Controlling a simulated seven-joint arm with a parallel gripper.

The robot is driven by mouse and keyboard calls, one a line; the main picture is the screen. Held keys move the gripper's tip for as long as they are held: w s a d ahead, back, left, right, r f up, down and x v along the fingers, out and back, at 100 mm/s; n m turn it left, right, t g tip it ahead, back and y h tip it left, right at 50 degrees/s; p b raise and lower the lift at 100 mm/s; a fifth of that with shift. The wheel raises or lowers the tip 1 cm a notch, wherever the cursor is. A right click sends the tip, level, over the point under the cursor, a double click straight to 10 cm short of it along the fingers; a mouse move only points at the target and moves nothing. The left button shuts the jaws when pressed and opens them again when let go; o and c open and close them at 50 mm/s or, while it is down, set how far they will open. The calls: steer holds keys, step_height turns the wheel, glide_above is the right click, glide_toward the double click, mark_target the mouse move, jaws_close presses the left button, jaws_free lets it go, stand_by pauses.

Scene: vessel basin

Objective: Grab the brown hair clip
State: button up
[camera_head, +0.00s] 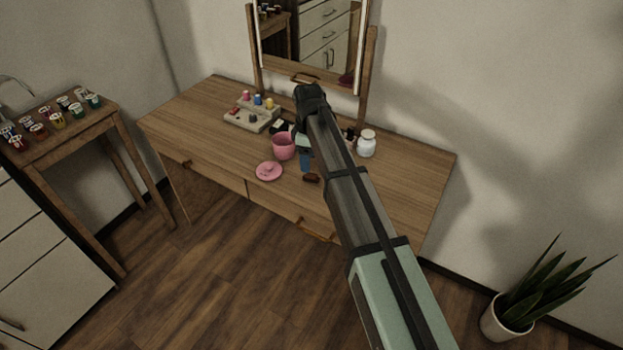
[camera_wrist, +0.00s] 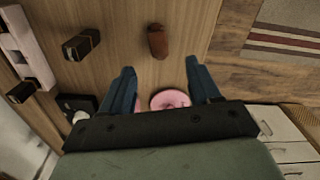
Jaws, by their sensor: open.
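The brown hair clip (camera_head: 311,178) appears as a small reddish-brown piece near the front edge of the wooden vanity table. In the wrist view the brown clip (camera_wrist: 157,42) lies on the wood, just beyond my fingertips and roughly centred between them. My gripper (camera_head: 305,160) reaches down over the table from the right, its blue fingers showing just behind the clip. In the wrist view my gripper (camera_wrist: 161,78) is open, with nothing held between its two fingers.
A pink lid (camera_head: 269,171) lies left of the clip, with a pink cup (camera_head: 283,147) behind it. A white jar (camera_head: 366,143) stands to the right, beyond my arm. A small organizer (camera_head: 252,115) sits at the back. The table's left part is clear.

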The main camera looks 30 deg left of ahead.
mark_target(312, 176)
step_height(312, 176, down, 2)
steer(key=shift+f, duration=0.1)
steer(key=shift+w+d+f, duration=0.1)
steer(key=shift+d+f, duration=0.15)
steer(key=shift+f, duration=1.1)
steer(key=shift+w+d+f, duration=0.1)
steer(key=shift+d+f, duration=0.1)
steer(key=shift+f, duration=1.1)
steer(key=c, duration=1.1)
